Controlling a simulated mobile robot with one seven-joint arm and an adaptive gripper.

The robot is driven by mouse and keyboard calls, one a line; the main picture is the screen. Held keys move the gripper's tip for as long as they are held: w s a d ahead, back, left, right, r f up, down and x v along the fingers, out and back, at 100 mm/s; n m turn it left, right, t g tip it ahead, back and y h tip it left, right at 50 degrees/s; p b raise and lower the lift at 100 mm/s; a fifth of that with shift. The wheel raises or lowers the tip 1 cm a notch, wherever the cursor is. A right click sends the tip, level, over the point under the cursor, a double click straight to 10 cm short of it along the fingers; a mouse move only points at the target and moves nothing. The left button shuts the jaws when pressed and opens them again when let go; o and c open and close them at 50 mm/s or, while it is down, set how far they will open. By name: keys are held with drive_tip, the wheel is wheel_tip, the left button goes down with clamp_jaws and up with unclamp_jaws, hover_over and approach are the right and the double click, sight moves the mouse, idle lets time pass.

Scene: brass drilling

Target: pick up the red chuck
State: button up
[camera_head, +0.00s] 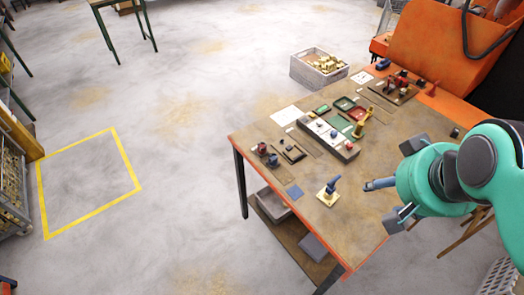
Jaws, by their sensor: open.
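Several small red pieces lie on the workbench, and at this size I cannot tell for certain which is the red chuck. A red and dark piece (272,160) sits on a small board at the bench's left side. More red pieces (400,79) stand in a dark tray at the far right, and a red upright piece (433,89) is beside it. My gripper (382,204) is over the bench's near right part, fingers apart and pointing left, with nothing visible between them. It is well apart from all these red pieces.
A blue-handled piece on a brass plate (328,193) stands just left of my gripper. A long grey fixture (327,137), small trays and a brass piece (362,122) fill the middle of the workbench (345,225). A crate of brass parts (319,67) is behind. The near bench surface is mostly clear.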

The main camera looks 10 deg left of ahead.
drive_tip(key=w+a+r+g+p, duration=0.1)
drive_tip(key=w+a, duration=0.2)
drive_tip(key=w, duration=0.4)
drive_tip(key=w+a+r+p, duration=0.1)
drive_tip(key=w+a, duration=0.1)
drive_tip(key=w, duration=0.6)
drive_tip(key=m+g+p, duration=0.2)
drive_tip(key=g+p, duration=0.1)
drive_tip(key=p, duration=0.2)
hover_over(262, 149)
wheel_tip(262, 149, down, 29)
drive_tip(key=shift+a+r, duration=0.1)
drive_tip(key=shift+a, duration=0.25)
drive_tip(key=f, duration=0.5)
drive_tip(key=w+f, duration=0.1)
drive_tip(key=f, duration=0.2)
drive_tip(key=shift+d, duration=0.15)
drive_tip(key=shift+f, duration=0.3)
